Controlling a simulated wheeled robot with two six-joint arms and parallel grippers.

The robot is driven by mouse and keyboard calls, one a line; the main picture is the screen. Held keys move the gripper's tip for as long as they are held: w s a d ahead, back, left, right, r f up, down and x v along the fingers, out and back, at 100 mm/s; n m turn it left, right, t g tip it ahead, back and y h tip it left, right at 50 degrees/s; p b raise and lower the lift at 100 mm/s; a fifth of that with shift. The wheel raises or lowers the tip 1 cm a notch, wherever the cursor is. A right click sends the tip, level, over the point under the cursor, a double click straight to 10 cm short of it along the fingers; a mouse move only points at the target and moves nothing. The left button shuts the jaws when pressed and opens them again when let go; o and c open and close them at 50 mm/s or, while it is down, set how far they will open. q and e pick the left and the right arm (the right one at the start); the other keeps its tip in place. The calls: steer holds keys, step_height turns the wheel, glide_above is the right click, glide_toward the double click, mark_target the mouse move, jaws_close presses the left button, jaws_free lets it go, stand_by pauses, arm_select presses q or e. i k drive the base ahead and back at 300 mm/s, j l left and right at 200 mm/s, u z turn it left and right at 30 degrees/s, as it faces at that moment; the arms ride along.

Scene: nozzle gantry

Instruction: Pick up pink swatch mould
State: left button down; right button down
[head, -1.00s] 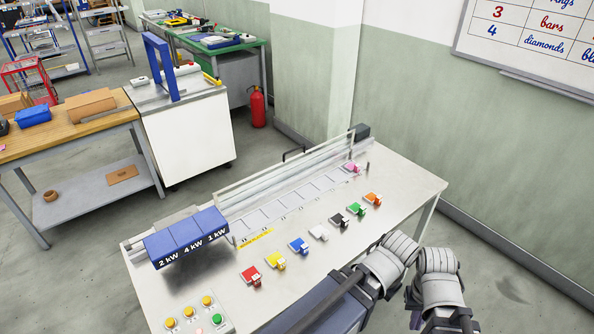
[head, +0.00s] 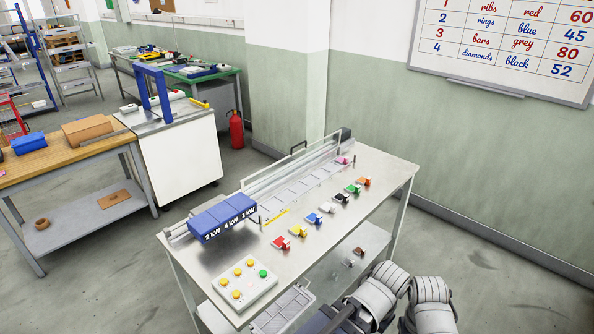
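The pink swatch mould (head: 342,160) is small and sits at the far end of the row of slots on the steel table (head: 330,210), near the back. It looks to lie in or on the last slot; I cannot tell which. Grey rounded links of my arms show at the bottom right, in front of the table. Neither of my grippers is in view.
Red (head: 281,243), yellow, blue, white, black, green and orange (head: 364,182) moulds stand in a diagonal row on the table. Blue kW blocks (head: 222,220) and a button box (head: 243,283) are at its left. A brown piece (head: 358,251) lies on the lower shelf.

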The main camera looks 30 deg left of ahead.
mark_target(340, 161)
steer(key=k+j+z, duration=0.15)
steer(key=k+j, duration=0.15)
steer(key=j, duration=0.2)
steer(key=k+j+z, duration=0.15)
steer(key=k+j, duration=0.2)
steer(key=j, duration=0.15)
steer(key=j+z, duration=0.1)
steer(key=j, duration=0.4)
steer(key=k+j+z, duration=0.1)
steer(key=j, duration=0.45)
steer(key=k+j+z, duration=0.1)
steer(key=j, duration=0.4)
steer(key=k+j+z, duration=0.1)
steer(key=j, duration=0.95)
steer(key=k+j+z, duration=0.1)
steer(key=j, duration=0.45)
steer(key=j+z, duration=0.1)
steer(key=j, duration=0.4)
steer(key=k+j, duration=0.15)
steer(key=j, duration=0.4)
steer(key=j+z, duration=0.1)
steer(key=j, duration=0.45)
steer(key=k+j, duration=0.15)
steer(key=j, duration=0.35)
steer(key=i+u, duration=0.1)
steer(key=u, duration=0.7)
steer(key=i, duration=1.55)
steer(key=j, duration=0.1)
